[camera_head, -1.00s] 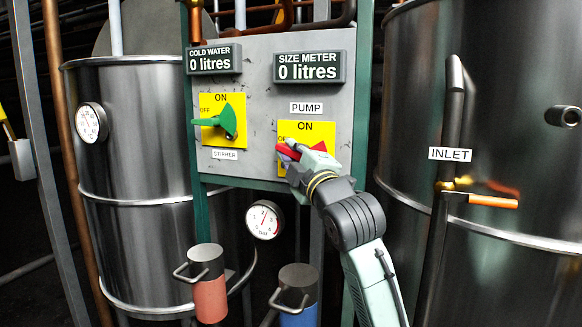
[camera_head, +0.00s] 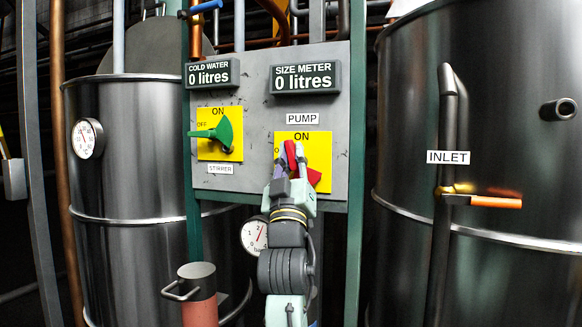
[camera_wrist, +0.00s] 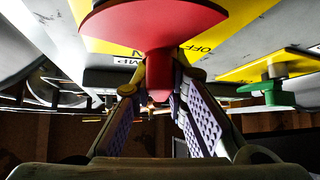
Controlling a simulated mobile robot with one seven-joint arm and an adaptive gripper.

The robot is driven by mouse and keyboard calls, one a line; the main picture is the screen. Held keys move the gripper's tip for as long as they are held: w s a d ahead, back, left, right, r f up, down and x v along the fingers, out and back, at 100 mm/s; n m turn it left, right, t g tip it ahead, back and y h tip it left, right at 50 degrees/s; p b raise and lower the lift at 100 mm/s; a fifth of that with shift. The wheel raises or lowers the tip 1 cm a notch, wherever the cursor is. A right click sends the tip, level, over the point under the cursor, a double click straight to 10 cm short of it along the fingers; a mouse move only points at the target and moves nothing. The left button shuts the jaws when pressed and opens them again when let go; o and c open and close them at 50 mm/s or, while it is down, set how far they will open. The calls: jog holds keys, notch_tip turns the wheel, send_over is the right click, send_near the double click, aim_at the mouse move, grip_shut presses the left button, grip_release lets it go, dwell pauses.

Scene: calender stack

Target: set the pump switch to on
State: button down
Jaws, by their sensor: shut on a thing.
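The red pump switch (camera_head: 291,153) is on a yellow plate (camera_head: 318,147) under the PUMP label. Its lever points nearly straight up toward the word ON, and its broad red end shows at lower right. My gripper (camera_head: 284,166) reaches up from below and is shut on the lever, hiding part of it and the OFF lettering. In the wrist view the red switch (camera_wrist: 150,22) fills the top, and its narrow part lies between the two fingertips (camera_wrist: 158,88).
The green stirrer switch (camera_head: 222,133) sits just left on its own yellow plate, its lever pointing left toward OFF. Steel tanks (camera_head: 130,165) stand on both sides. The inlet pipe with an orange-handled valve (camera_head: 495,202) is at right. A red-bodied handled cylinder (camera_head: 200,300) is below.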

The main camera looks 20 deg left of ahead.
jog(key=shift+d+m+t+h+b, duration=0.1)
jog(key=shift+m+t+h+b, duration=0.35)
jog(key=shift+m+h, duration=1.3)
jog(key=shift+d+m+t+h+b, duration=0.15)
jog(key=shift+m+h+b, duration=0.6)
jog(key=shift+m+h, duration=1.4)
jog(key=shift+m, duration=0.1)
jog(key=c, duration=1.5)
grip_release()
jog(key=shift+c, duration=0.2)
jog(key=v, duration=1.2)
